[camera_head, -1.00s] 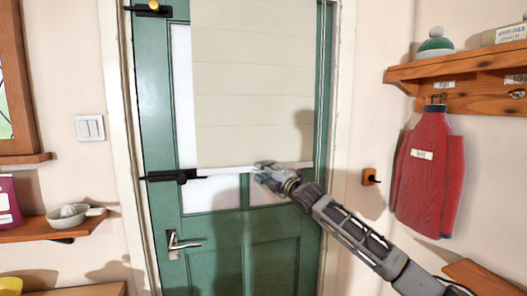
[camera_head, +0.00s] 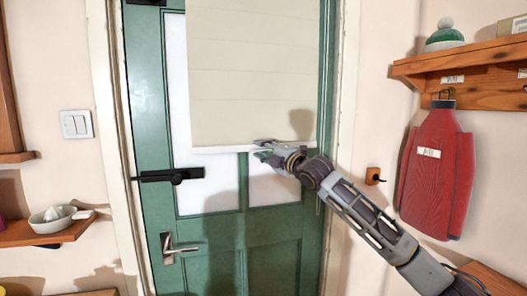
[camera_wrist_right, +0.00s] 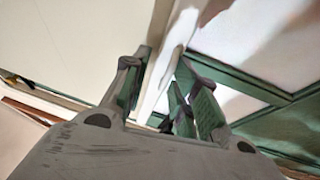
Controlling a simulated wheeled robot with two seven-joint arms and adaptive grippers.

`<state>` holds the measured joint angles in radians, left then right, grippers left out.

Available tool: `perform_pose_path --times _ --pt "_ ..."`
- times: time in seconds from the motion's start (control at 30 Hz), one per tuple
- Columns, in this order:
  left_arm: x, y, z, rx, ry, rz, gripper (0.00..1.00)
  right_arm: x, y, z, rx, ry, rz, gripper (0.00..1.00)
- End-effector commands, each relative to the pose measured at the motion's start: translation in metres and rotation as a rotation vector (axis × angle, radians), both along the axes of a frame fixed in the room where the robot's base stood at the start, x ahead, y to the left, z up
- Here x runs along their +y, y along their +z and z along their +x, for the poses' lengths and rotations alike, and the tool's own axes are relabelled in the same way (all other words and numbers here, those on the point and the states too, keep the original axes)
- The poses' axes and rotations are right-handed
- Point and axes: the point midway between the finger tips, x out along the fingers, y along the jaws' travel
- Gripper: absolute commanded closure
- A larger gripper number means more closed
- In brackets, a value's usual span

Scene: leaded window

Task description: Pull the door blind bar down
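The pale blind (camera_head: 255,75) hangs over the upper part of the green door (camera_head: 220,235). Its white bar (camera_head: 225,150) runs along the blind's lower edge, nearly level. My right gripper (camera_head: 264,153) is at the bar, right of its middle, and covers a short piece of it. In the right wrist view, the bar (camera_wrist_right: 164,78) passes between the fingers of my right gripper (camera_wrist_right: 163,82). My left gripper is not in view.
A black latch (camera_head: 170,176) and a metal door handle (camera_head: 177,249) are on the door's left side. A wooden shelf (camera_head: 480,98) with a red hanging item (camera_head: 436,175) is at right. A small shelf (camera_head: 40,236) holds a juicer at left.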

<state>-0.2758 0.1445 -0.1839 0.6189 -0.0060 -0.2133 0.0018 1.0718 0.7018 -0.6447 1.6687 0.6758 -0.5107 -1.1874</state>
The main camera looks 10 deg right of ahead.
Motion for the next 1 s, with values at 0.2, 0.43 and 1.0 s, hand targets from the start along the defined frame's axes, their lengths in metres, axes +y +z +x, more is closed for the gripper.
perform_pose_path --times 0.2,0.43,1.0 --pt "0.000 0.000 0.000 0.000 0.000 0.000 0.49 -0.001 0.000 0.000 0.000 -0.002 -0.001 0.72" --pt "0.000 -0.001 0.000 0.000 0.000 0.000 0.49 -0.003 -0.001 -0.004 -0.001 -0.002 0.000 0.72" --pt "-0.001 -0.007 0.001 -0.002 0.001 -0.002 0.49 -0.012 -0.004 -0.025 0.000 0.000 -0.001 0.72"
